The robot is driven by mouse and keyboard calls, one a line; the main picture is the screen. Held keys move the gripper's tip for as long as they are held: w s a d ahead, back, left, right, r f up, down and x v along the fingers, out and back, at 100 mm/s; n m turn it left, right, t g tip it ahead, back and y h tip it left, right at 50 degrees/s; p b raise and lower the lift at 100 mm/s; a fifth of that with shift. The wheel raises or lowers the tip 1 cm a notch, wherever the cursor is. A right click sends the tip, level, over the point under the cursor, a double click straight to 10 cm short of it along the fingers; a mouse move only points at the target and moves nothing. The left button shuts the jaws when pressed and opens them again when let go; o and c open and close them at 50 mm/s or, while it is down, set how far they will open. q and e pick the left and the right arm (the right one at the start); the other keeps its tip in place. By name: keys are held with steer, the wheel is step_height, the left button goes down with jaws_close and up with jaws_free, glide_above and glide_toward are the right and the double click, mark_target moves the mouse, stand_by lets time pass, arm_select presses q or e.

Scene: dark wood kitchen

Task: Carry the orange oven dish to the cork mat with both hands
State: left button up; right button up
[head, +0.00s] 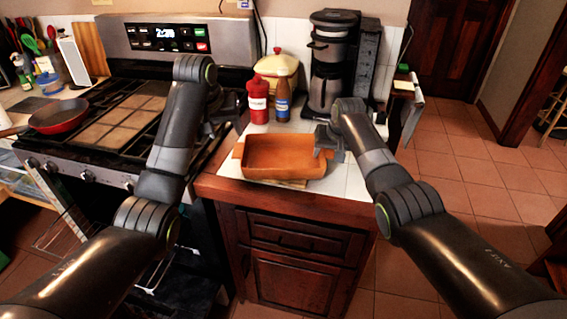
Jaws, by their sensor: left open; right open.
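The orange oven dish (280,172) is on the white-tiled counter in the middle of the head view, level and looking empty.
A red bottle (258,103), a brown bottle (282,100), a yellow pot (276,70) and a coffee maker (331,65) stand behind the dish. The stove (112,122) with a red pan (58,116) is at left. Open tiled floor (470,180) lies at right.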

steer(key=v, duration=1.1)
steer(key=shift+s+r, duration=0.2)
steer(key=shift+r, duration=0.15)
steer(key=shift+d, duration=0.15)
